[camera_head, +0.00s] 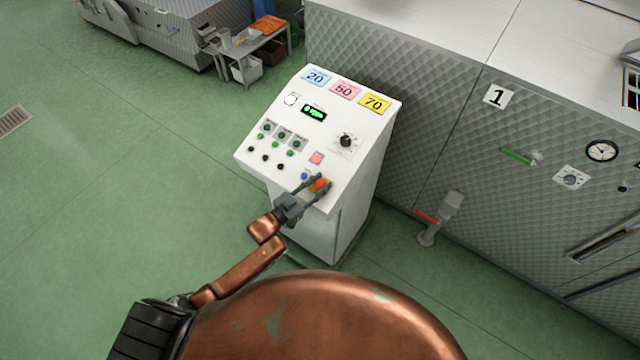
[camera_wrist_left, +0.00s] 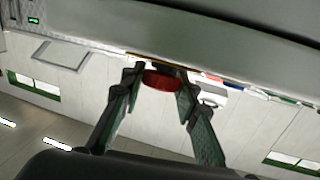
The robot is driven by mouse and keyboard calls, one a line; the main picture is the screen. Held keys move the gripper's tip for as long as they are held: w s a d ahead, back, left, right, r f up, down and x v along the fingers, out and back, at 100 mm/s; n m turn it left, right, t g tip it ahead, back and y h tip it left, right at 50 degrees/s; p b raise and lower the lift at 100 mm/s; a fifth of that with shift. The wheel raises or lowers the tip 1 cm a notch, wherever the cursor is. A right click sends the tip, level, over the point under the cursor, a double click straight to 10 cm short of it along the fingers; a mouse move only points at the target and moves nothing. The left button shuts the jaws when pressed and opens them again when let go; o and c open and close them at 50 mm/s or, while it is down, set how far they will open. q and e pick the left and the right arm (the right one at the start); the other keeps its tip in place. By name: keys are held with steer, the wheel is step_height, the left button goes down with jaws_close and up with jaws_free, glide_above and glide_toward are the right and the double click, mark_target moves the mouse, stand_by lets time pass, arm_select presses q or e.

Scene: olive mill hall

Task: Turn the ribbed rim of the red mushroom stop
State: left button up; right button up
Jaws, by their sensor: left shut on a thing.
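The red mushroom stop (camera_head: 320,184) sits on a yellow plate at the lower right of the white control panel's sloped face. My left gripper (camera_head: 317,187) reaches it from below left, with one finger on each side of the red head. In the left wrist view the red stop (camera_wrist_left: 160,80) shows between the two fingertips (camera_wrist_left: 158,84), and the gripper is shut on it. The ribs of its rim are too small to make out. My right gripper is in neither view.
The control panel (camera_head: 258,166) carries a black knob (camera_head: 346,141), a green display (camera_head: 314,112), a blue button (camera_head: 304,176), a pale red button (camera_head: 316,158) and rows of small buttons. A quilted metal machine (camera_head: 450,130) stands to the right. Green floor at left is clear.

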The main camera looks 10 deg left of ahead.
arm_select(q)
steer(key=shift+w+a+f+m+g+h+b, duration=0.1)
steer(key=shift+m+g+h+b, duration=0.6)
steer(key=shift+m+h+b, duration=0.1)
steer(key=m+g+h+b, duration=0.2)
steer(key=m+g+b, duration=0.1)
steer(key=m+g+h+b, duration=0.2)
steer(key=m+b, duration=0.1)
steer(key=b, duration=0.1)
steer(key=shift+f+g, duration=0.1)
steer(key=shift+g, duration=0.3)
steer(key=shift+m+g+h+b, duration=0.3)
steer(key=shift+m+g+b, duration=0.75)
steer(key=shift+g, duration=0.25)
steer(key=o, duration=1.2)
steer(key=shift+r, duration=0.2)
steer(key=v, duration=1.2)
steer(key=shift+f, duration=0.1)
